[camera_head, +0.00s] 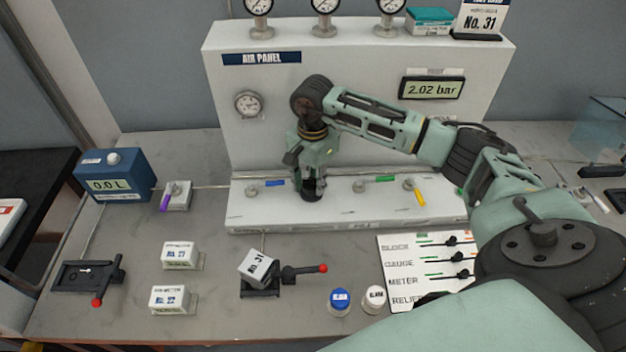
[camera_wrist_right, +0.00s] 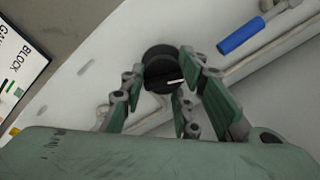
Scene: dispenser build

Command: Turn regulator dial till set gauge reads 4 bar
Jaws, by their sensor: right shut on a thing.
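The regulator dial (camera_wrist_right: 160,70) is a round black knob with a white mark, seen between the fingers in the right wrist view. My right gripper (camera_head: 312,185) points down at the base ledge of the white air panel (camera_head: 350,70) and is shut on the dial. In the head view the gripper mostly hides the dial. A digital display (camera_head: 432,89) on the panel reads 2.02 bar. My left gripper is not in view.
Valves with blue (camera_head: 274,183), green (camera_head: 384,178) and yellow (camera_head: 419,196) handles flank the dial on the ledge. A blue meter (camera_head: 112,175) reads 0.0 L.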

